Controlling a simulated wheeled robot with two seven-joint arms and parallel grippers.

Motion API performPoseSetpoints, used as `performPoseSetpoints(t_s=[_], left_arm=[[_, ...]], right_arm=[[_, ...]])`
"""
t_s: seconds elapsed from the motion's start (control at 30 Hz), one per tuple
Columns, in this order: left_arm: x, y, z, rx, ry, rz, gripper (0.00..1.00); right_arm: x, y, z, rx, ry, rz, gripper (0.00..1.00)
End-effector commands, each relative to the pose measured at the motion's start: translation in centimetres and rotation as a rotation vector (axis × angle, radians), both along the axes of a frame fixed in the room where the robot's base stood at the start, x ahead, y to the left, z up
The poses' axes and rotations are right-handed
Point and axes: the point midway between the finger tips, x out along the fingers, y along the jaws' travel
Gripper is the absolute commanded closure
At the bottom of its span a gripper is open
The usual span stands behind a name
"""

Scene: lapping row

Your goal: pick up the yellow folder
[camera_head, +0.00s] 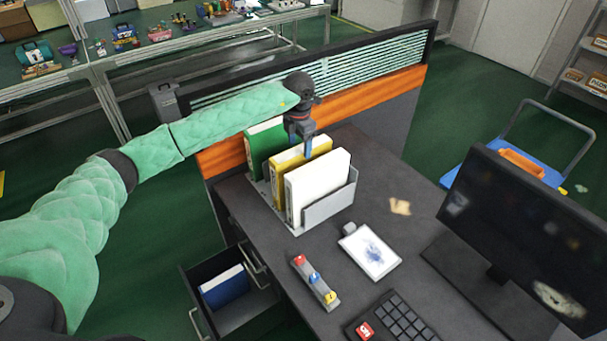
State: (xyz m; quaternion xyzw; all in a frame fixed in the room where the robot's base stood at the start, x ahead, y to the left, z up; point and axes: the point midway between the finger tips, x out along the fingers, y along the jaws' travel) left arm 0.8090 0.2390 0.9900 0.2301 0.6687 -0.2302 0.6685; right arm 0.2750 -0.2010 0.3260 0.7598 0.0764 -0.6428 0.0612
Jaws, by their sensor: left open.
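The yellow folder (279,176) stands upright in a grey file rack (332,205) on the dark desk. It is between a green folder (264,142) on its left and a white folder (318,184) on its right. My left gripper (307,150) points down just above the rack, at the top of the yellow folder. Its jaws are open, and I cannot tell whether they touch or straddle the folder's top edge. The white folder hides much of the yellow one. My right gripper does not show.
An orange and grey partition (380,98) stands behind the rack. A monitor (520,235), keyboard (400,322), white card (370,251), and button strip (315,283) are on the desk. An open drawer (262,308) with a blue folder (225,287) juts out at lower left.

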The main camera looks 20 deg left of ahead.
Motion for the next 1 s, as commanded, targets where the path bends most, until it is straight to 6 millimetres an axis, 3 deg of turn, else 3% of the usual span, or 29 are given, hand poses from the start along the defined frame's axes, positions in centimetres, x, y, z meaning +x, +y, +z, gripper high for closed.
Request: performPoseSetpoints(t_s=[0.33,0.63,0.9,1.0], left_arm=[[0.5,-0.7,-4.3,0.000,0.002,0.002,0.33],[0.5,-0.7,-4.8,0.001,0.001,0.001,0.33],[0.5,-0.7,-4.8,0.001,0.001,0.001,0.86],[0.5,-0.7,-4.8,0.001,0.001,0.001,1.00]], right_arm=[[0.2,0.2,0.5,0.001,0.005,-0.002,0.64],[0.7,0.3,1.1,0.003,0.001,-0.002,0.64],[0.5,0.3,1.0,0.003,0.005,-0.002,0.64],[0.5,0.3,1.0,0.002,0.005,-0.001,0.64]])
